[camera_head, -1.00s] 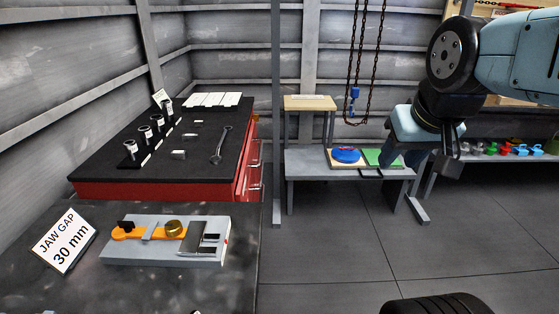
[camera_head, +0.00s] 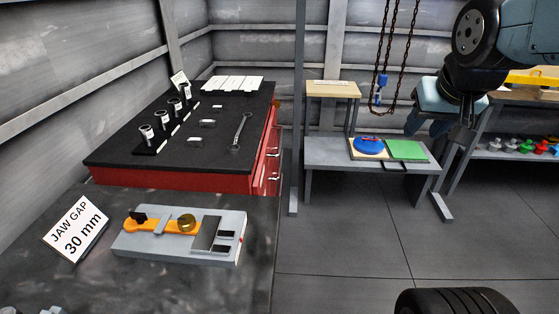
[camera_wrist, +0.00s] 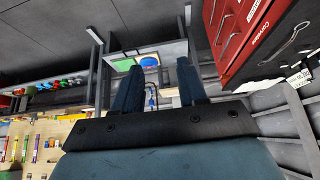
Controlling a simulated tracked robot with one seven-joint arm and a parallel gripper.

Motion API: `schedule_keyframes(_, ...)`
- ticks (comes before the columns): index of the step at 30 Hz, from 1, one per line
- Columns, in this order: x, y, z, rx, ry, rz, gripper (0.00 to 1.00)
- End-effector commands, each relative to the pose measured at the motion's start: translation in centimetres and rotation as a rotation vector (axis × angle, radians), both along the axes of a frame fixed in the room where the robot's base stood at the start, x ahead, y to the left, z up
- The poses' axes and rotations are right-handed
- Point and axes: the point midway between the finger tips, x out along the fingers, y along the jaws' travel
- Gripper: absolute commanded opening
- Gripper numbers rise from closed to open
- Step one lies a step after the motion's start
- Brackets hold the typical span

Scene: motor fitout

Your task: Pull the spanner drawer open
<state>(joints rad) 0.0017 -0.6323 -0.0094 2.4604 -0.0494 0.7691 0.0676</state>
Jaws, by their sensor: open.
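The red cabinet (camera_head: 272,150) stands left of centre with a black top. Its drawer front faces right, seen at a steep angle, with pale bar handles (camera_head: 273,153). All the drawers I can see look shut; I cannot tell which is the spanner drawer. A spanner (camera_head: 240,132) lies on the black top. In the wrist view red drawer fronts (camera_wrist: 236,25) fill the upper right. My gripper (camera_head: 455,138) is in the air at the right, well apart from the cabinet. In the wrist view its two fingers (camera_wrist: 158,85) are spread and empty.
A dark bench with a grey jig (camera_head: 190,250) and a jaw gap card (camera_head: 75,235) is in front of the cabinet. A grey post (camera_head: 297,120) and a low table (camera_head: 330,155) stand behind. Chains (camera_head: 385,50) hang there. The floor (camera_head: 350,230) right of the cabinet is clear.

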Motion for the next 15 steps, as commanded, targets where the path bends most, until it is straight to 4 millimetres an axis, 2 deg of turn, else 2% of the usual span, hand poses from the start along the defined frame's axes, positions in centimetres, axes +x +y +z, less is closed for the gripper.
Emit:
schedule_keyframes(3,4.5,-0.1,-0.2,-0.001,-0.036,-0.033,0.42)
schedule_keyframes(8,10.4,0.0,-0.8,0.008,-0.098,-0.068,0.42)
schedule_keyframes(15,19.0,0.9,-2.9,0.054,-0.186,-0.097,0.42)
